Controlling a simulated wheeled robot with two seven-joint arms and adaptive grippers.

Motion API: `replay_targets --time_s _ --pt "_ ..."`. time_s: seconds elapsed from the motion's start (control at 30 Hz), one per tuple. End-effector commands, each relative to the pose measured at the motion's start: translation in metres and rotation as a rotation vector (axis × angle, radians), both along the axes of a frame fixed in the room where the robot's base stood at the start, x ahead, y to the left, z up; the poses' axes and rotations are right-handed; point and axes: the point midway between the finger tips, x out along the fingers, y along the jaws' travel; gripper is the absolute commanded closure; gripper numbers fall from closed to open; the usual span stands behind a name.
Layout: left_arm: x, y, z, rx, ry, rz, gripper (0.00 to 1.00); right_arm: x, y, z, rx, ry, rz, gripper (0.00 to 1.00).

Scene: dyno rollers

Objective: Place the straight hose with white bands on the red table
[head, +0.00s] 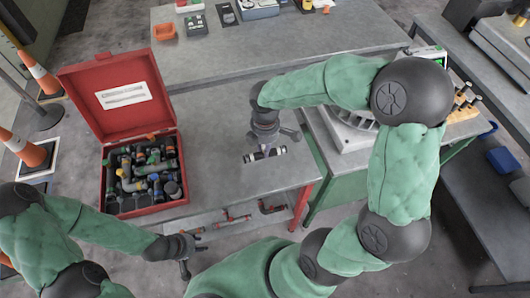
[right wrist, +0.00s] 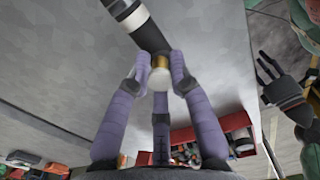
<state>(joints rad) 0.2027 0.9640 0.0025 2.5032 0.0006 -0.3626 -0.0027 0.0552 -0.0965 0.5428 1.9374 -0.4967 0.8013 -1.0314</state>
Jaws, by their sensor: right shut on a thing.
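The straight hose (head: 265,154) is a short black tube with white bands. It lies across below my right gripper (head: 264,138), over the grey top of the red-legged table (head: 225,182). In the right wrist view my right gripper (right wrist: 158,72) is shut around the hose (right wrist: 136,24), near a brass-coloured and white section. I cannot tell whether the hose touches the tabletop. My left gripper (head: 186,268) is empty in front of the table's near edge; it also shows in the right wrist view (right wrist: 268,72) with its fingers spread.
An open red case (head: 112,203) full of fittings stands on the table's left side. A lower shelf (head: 210,222) holds several red and black pipes. A machine (head: 350,135) stands on the green bench at right. The tabletop between case and hose is clear.

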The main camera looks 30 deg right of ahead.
Motion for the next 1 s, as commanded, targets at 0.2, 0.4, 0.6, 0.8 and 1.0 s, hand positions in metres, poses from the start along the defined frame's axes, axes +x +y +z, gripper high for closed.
replay_targets --time_s 0.2,0.4,0.6,0.8,1.0 --pt "0.000 0.000 -0.006 0.000 0.000 0.000 0.63 0.009 -0.006 -0.014 0.000 0.001 -0.001 1.00" --pt "0.000 0.000 -0.016 0.000 0.000 0.000 0.63 0.008 -0.005 -0.041 0.001 0.000 0.000 1.00" --pt "0.000 0.000 -0.015 0.000 0.000 0.000 0.63 0.008 -0.005 -0.041 0.001 -0.001 0.000 1.00" --pt "0.000 0.000 -0.017 0.000 0.000 0.000 0.63 0.008 -0.005 -0.044 0.001 0.000 0.000 1.00" --pt "0.000 0.000 -0.017 0.000 0.000 0.000 0.63 0.008 -0.005 -0.044 0.001 0.000 0.000 0.55"
